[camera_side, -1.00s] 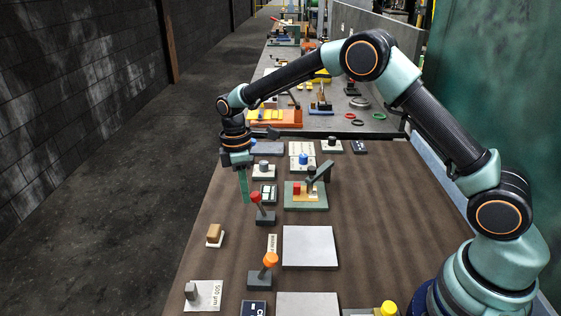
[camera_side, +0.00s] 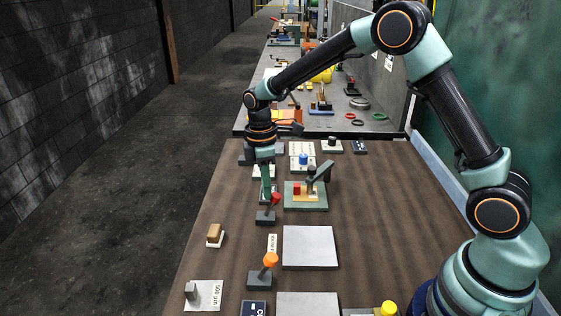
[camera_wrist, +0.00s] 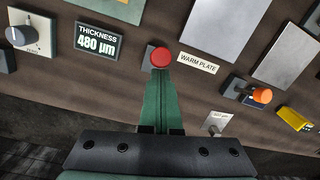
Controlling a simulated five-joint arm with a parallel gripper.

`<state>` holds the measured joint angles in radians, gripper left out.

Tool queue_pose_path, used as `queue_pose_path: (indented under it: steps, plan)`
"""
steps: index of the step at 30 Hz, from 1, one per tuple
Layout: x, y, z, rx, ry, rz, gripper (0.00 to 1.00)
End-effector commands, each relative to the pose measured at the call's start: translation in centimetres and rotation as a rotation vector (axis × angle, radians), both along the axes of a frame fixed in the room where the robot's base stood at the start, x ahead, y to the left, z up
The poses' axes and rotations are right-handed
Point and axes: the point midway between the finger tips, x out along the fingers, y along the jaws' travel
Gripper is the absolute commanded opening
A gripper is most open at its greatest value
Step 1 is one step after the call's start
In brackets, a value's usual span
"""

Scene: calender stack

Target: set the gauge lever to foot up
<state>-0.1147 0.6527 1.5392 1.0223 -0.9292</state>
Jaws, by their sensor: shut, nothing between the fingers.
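A lever with a red knob (camera_side: 275,198) stands on a small dark base (camera_side: 265,217). It leans to the right in the side view. The red knob (camera_wrist: 160,57) also shows in the wrist view, just beyond my fingertips. My gripper (camera_side: 267,202) is shut and empty, pointing down close by the left of the knob. The fingers seem to meet the knob, but I cannot tell for sure.
The display (camera_wrist: 98,41) reads THICKNESS 480 µm. A dial marked zero (camera_wrist: 20,35) is left of it. An orange-knobbed lever (camera_side: 268,261) stands nearer the camera, left of a grey plate (camera_side: 310,246). A tan block (camera_side: 214,234) sits near the left edge.

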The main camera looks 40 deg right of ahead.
Motion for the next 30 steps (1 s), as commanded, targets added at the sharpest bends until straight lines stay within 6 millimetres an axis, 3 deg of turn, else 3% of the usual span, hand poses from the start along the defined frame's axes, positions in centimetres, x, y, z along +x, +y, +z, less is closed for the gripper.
queue_pose_path:
  steps: [1,3,21,30]
  plan:
    - [-1.1,-1.0,-0.4,-0.004,0.037,-0.018,0.00]
    - [-1.2,-1.2,-0.5,-0.004,0.039,-0.018,0.00]
    - [-1.6,-1.4,-0.8,-0.003,0.044,-0.018,0.00]
    - [-0.5,0.1,-0.1,-0.005,0.029,-0.009,0.00]
